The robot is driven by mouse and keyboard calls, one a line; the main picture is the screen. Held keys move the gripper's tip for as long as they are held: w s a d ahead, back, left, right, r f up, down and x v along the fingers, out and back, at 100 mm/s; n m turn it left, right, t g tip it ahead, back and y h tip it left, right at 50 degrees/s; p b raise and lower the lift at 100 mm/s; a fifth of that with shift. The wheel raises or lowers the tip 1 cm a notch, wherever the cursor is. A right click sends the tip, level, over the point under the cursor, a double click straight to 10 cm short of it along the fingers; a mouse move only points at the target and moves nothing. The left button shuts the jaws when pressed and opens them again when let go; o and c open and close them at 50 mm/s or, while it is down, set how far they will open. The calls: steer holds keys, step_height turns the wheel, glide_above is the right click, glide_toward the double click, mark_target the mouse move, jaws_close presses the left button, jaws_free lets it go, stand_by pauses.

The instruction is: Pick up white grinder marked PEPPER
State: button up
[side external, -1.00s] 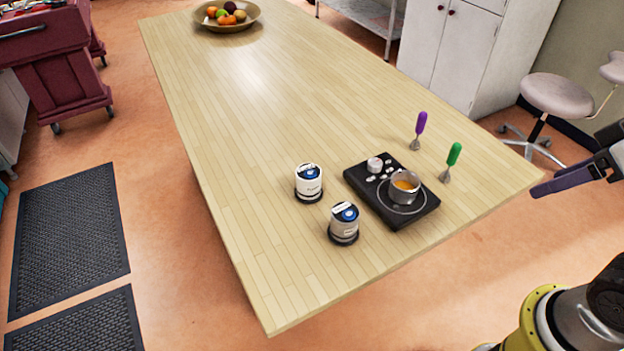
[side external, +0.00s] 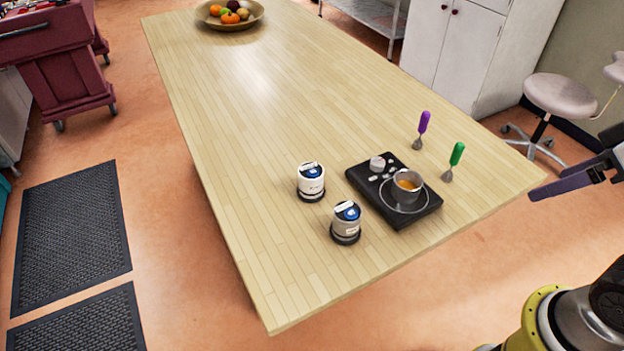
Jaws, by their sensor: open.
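Two small white grinders with blue tops and dark bases stand upright on the wooden table. One white grinder (side external: 311,182) is further back and to the left. The other white grinder (side external: 345,223) is nearer the front edge. Both carry small lettering that is too small to read, so I cannot tell which is marked PEPPER. My gripper (side external: 565,184) is at the right edge of the picture, partly cut off. It is open and well away from both grinders, beyond the table's right corner.
A black hot plate (side external: 420,213) with a small pot (side external: 407,186) stands right of the grinders. Behind it are a purple-handled tool (side external: 423,124) and a green-handled tool (side external: 456,155). A fruit bowl (side external: 230,23) is at the far end. The table's middle is clear.

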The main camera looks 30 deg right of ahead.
steer(key=w+a+r+m, duration=0.1)
steer(key=w+r+m, duration=0.5)
steer(key=r+m, duration=0.45)
steer(key=w+a+r+m+g, duration=0.1)
steer(key=w+a+r+m, duration=0.15)
steer(key=w, duration=0.35)
steer(key=w+a+r+m+g, duration=0.1)
steer(key=w+a+m, duration=0.25)
steer(key=w, duration=0.25)
steer(key=g, duration=0.4)
glide_above(310, 169)
step_height(310, 169, down, 16)
step_height(310, 169, down, 12)
steer(key=shift+f, duration=0.25)
